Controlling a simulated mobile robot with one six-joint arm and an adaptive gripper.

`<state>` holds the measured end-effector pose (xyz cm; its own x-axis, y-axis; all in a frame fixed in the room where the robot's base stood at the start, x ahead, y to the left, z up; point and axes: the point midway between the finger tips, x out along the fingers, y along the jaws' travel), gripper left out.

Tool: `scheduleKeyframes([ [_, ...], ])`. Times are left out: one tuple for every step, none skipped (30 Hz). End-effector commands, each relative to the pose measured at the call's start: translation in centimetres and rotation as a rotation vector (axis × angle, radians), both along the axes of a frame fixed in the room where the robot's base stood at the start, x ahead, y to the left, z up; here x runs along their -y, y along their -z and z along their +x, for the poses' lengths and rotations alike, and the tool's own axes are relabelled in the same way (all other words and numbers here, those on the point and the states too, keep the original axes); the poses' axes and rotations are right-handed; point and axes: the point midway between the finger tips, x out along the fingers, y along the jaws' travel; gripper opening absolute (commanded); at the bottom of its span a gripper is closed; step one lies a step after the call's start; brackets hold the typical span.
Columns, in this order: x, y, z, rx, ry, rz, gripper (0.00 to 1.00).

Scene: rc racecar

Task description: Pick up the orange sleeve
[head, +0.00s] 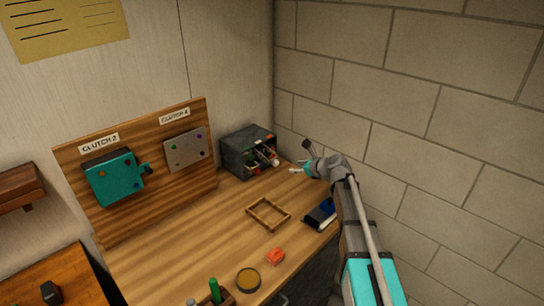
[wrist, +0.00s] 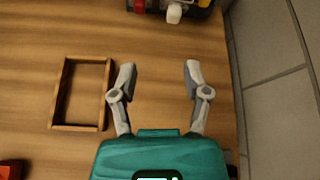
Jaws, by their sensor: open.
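The orange sleeve (head: 275,257) is a small orange block-like piece lying on the wooden bench near its front edge, right of a round dish. An orange-red piece at the lower left edge of the wrist view (wrist: 11,170), partly cut off, looks like the same sleeve. My gripper (head: 297,170) is over the back right of the bench, far behind the sleeve. In the wrist view my gripper (wrist: 160,72) has its two grey fingers spread wide, with only bare wood between them.
A square wooden frame (head: 268,214) lies mid-bench. A dark box with several items (head: 248,153) stands at the back. A dark blue-black object (head: 321,216) sits at the right edge. A round dish (head: 248,280) is in front. A block wall (head: 430,130) bounds the right.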

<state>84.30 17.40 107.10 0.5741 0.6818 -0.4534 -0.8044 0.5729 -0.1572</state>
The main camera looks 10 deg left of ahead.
Motion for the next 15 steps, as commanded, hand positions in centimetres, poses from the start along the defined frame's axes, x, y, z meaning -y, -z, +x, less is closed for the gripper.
scheduleKeyframes([
  [-0.3,-0.5,0.9,-0.021,0.029,0.047,0.61],
  [-0.4,-0.7,1.3,-0.034,0.045,0.074,0.61],
  [-0.5,-1.0,1.6,-0.048,0.064,0.104,0.61],
  [-0.6,-1.2,1.8,-0.056,0.075,0.122,0.61],
  [-0.7,-1.3,2.0,-0.065,0.084,0.139,0.61],
  [-0.7,-1.4,2.2,-0.072,0.093,0.154,0.61],
  [-0.8,-1.5,2.2,-0.076,0.098,0.163,0.61],
  [-0.8,-1.5,2.3,-0.08,0.103,0.169,0.61],
  [-0.8,-1.6,2.3,-0.083,0.105,0.174,0.61],
  [-0.8,-1.6,2.4,-0.083,0.107,0.176,0.61],
  [-0.8,-1.6,2.3,-0.083,0.107,0.177,0.61],
  [-0.8,-1.6,2.3,-0.083,0.107,0.177,0.61],
  [-0.8,-1.6,2.3,-0.083,0.107,0.176,0.61],
  [-0.8,-1.6,2.3,-0.083,0.107,0.176,0.61],
  [-0.8,-1.6,2.3,-0.084,0.106,0.176,0.61],
])
